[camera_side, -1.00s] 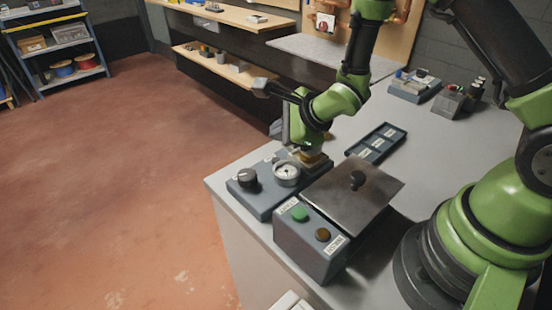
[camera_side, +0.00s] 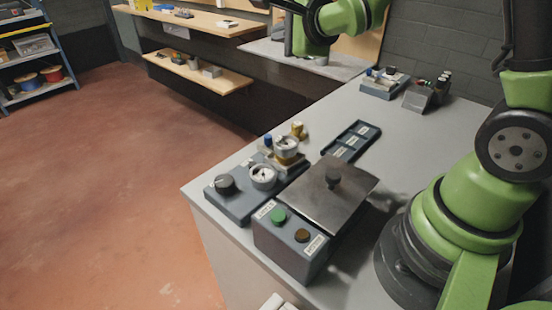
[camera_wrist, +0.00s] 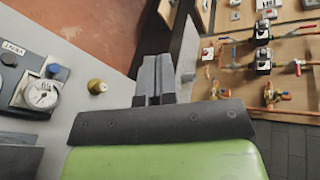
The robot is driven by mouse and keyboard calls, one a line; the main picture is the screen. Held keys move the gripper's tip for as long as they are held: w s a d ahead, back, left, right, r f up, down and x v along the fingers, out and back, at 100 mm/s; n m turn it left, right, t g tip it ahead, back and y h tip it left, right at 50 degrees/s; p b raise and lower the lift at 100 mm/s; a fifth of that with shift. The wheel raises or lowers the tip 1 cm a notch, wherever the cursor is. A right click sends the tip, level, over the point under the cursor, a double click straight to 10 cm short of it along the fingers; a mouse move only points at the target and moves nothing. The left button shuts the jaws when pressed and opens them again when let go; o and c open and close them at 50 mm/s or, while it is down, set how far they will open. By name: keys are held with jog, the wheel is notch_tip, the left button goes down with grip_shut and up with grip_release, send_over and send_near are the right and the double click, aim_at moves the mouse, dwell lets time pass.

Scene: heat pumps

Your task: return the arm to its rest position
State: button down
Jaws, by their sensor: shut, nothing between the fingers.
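In the wrist view my gripper (camera_wrist: 155,72) shows its two grey fingers pressed together with nothing between them. My arm is raised over the back of the bench in the side view, with its wrist at the top edge of the picture. The fingers are hard to make out there. Below and in front of it is the grey panel (camera_side: 240,205) with a black knob (camera_side: 225,184) and a round gauge (camera_side: 263,176). A second gauge on a brass fitting (camera_side: 286,150) stands behind them. My gripper is clear of all of these.
A labelled tray (camera_side: 352,141) lies behind. A brass piece (camera_wrist: 97,86) stands near the bench edge. A pipework board (camera_wrist: 265,75) and shelves (camera_side: 200,75) are at the back.

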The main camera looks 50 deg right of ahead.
jog(key=s+d+r+t+h, duration=0.1)
jog(key=s+d+r+h, duration=0.25)
jog(key=r, duration=0.35)
jog(key=s+d+r+t+h, duration=0.1)
jog(key=s+d+r+h, duration=0.1)
jog(key=s+d+r, duration=0.3)
jog(key=s+a+r+t+h, duration=0.1)
jog(key=s+r+h, duration=0.2)
jog(key=s+r, duration=0.25)
jog(key=s+a+r+h, duration=0.2)
jog(key=s+r, duration=0.2)
jog(key=s, duration=0.2)
jog(key=w+a+f+n+g+y, duration=0.2)
jog(key=w+a+f+n+y, duration=0.1)
jog(key=a+f+n+y, duration=0.8)
jog(key=s+a+f+n+g+y, duration=0.2)
jog(key=s+f+n+g+y, duration=0.2)
jog(key=n+g, duration=0.3)
jog(key=shift+s+a+f+n, duration=0.35)
jog(key=shift+s+f+n, duration=0.5)
jog(key=shift+f+n, duration=0.05)
